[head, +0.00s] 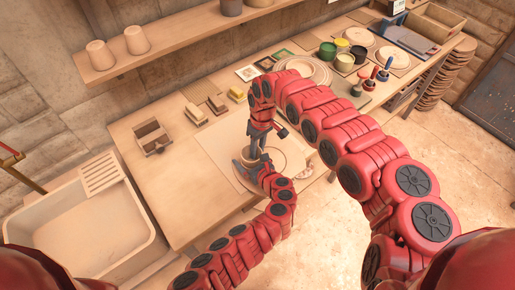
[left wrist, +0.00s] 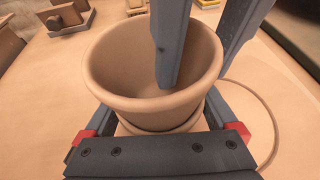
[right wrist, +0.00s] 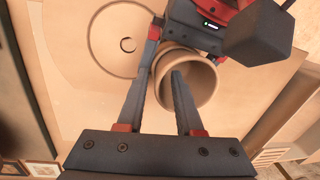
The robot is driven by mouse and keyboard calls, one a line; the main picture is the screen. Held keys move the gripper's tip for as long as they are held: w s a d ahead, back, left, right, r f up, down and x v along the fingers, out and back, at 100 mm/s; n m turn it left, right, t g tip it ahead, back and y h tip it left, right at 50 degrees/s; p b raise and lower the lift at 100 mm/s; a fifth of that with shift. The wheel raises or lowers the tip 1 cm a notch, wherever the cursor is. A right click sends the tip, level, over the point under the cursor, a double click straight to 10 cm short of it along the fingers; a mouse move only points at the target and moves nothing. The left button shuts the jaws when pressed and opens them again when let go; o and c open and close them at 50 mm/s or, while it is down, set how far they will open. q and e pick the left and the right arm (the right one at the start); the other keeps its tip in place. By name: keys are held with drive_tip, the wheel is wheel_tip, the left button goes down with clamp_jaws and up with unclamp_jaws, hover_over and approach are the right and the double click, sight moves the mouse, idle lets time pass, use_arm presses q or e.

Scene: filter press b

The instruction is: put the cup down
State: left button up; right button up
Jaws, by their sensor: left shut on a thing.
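The tan cup (left wrist: 125,65) is upright and empty, with its mouth facing up. My left gripper (head: 248,163) is shut on it, with a finger on either side of its outer wall. A round edge shows just under the cup, but I cannot tell whether the cup touches what is below. My right gripper (head: 258,137) comes from above with its fingers apart. One finger is inside the cup's mouth and the other is outside, straddling the wall with a gap. The right wrist view also shows the cup (right wrist: 203,85) between the left gripper's fingers.
A pale board (head: 222,143) with a ringed disc (right wrist: 112,40) lies beside the cup on the wooden table (head: 180,215). A wooden caddy (head: 152,137) and brushes stand at the left. Plates (head: 305,68) and paint pots (head: 344,62) are farther back. A sink (head: 90,235) is at the left.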

drive_tip(key=shift+r, duration=0.1)
use_arm(q)
drive_tip(key=o, duration=1.1)
use_arm(e)
wheel_tip(320, 180, up, 13)
drive_tip(key=w+d, duration=0.1)
use_arm(q)
drive_tip(key=shift+s, duration=0.1)
drive_tip(key=v, duration=1.2)
